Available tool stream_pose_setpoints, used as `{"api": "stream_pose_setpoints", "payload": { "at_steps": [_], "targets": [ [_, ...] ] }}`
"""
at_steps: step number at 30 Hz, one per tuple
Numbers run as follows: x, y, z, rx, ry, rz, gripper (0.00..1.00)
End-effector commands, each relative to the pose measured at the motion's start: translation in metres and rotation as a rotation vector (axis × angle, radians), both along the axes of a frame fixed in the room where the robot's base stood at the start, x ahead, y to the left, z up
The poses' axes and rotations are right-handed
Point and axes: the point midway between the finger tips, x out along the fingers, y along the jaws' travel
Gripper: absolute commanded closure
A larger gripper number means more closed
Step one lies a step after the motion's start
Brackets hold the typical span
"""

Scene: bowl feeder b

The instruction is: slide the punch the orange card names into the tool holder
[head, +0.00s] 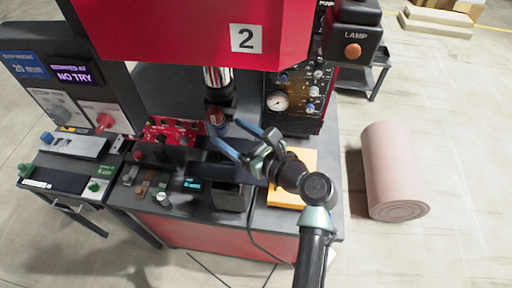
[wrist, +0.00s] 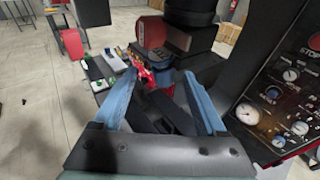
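The tool holder (head: 219,92) is the dark collar below the chrome ram of the red press; dark round parts of the press (wrist: 190,15) show at the top of the wrist view. My gripper (head: 222,128) has two blue fingers, spread apart just below and beside the holder. In the wrist view my gripper (wrist: 159,76) is also open, and I see nothing clearly held. Several small dark, brown and grey pieces (head: 146,187) stand at the bench's front left; I cannot tell which are punches. A flat orange piece (head: 302,162) lies behind my wrist; no writing on it is readable.
A red fixture (head: 168,130) stands left of the holder. A gauge panel (head: 292,95) is on the right. A control desk (head: 70,160) with knobs and a screen (head: 73,74) reading "NO TRY" are on the left.

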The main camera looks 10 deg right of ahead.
Motion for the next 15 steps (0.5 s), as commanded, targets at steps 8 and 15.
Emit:
{"api": "stream_pose_setpoints", "payload": {
  "at_steps": [8,15],
  "targets": [
    [-0.050,-0.036,0.008,-0.001,-0.003,-0.006,0.26],
    [-0.078,-0.055,0.017,-0.001,-0.002,-0.003,0.26]
  ]
}}
